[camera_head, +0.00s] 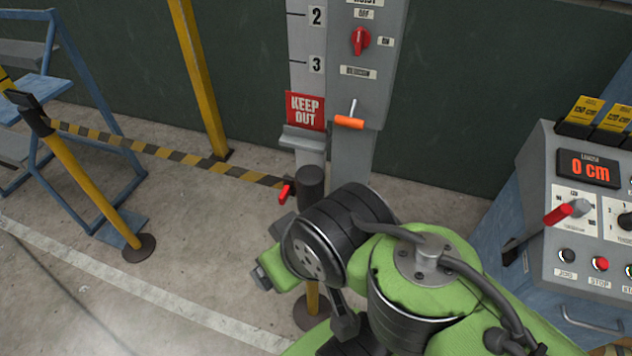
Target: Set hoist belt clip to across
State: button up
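A yellow-and-black striped belt (150,150) runs from a yellow post (95,185) at left across to the dark head (311,188) of a second post. A small red clip (286,192) shows at the belt's right end, beside that head. I cannot tell whether it is latched there. My green arm, with black ringed joints, fills the lower middle and hides most of the second post. My gripper's fingers cannot be made out; they are out of sight.
A grey column with a red KEEP OUT sign (305,110), a red knob (360,40) and an orange-handled lever (349,122) stands behind. A control console (590,225) reading "0 cm" is at right. A blue frame (75,75) is at left. Floor between is clear.

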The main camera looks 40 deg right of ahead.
aim_at(288, 188)
jog(key=z, duration=0.7)
jog(key=j+u, duration=0.8)
jog(key=u, duration=0.15)
